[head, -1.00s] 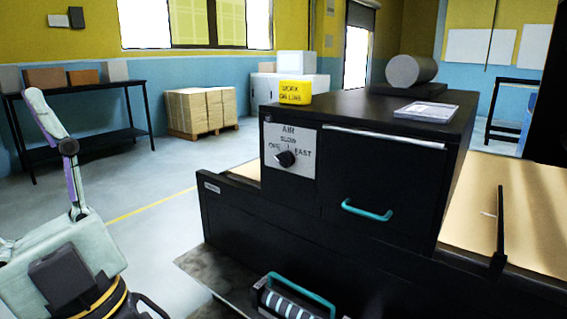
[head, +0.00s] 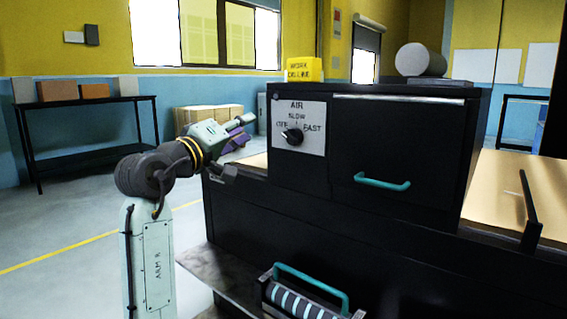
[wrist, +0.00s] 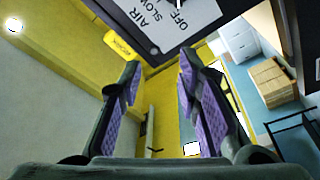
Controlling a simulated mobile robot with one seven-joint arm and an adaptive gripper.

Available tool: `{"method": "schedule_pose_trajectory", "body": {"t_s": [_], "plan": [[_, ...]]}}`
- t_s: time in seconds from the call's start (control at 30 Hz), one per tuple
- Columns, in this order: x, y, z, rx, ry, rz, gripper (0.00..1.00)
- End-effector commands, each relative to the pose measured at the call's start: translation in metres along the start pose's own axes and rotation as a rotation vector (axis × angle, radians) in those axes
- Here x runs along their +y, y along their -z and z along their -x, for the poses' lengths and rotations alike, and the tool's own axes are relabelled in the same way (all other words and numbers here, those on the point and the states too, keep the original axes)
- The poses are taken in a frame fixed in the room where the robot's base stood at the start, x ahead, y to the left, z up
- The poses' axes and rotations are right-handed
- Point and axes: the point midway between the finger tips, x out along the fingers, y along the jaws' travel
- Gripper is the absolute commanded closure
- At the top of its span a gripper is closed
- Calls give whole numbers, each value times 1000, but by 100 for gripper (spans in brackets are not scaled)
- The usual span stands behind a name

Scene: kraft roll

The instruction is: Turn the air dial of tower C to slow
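The black tower (head: 400,150) carries a white air plate (head: 312,112) marked OFF, SLOW and FAST. Its round black dial (head: 292,137) sits at the plate's lower part; its pointer seems turned toward OFF, but it is small. My gripper (head: 246,130) is just left of the plate, its fingers apart and pointing right toward it, not touching the dial. In the wrist view the purple-padded fingers (wrist: 160,85) are spread with nothing between them. The plate (wrist: 160,22) shows beyond them at the top, with the dial mostly cut off.
A teal drawer handle (head: 383,182) sticks out right of the plate. A teal-handled striped roller (head: 305,296) is below. The floor at left is open.

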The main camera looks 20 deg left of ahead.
Motion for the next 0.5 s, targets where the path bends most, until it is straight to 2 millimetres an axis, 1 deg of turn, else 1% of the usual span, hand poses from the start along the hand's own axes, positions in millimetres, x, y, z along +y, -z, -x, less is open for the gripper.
{"method": "schedule_pose_trajectory", "body": {"t_s": [0.03, 0.1, 0.13, 0.23, 0.33, 0.5], "plan": [[-12, -15, -3, -73, 17, 54, 69], [-18, -29, -6, -153, 35, 116, 69], [-20, -33, -7, -177, 40, 135, 69], [-21, -40, -11, -217, 49, 167, 69], [-20, -42, -21, -224, 50, 172, 69], [-20, -48, -50, -223, 49, 170, 69]]}}
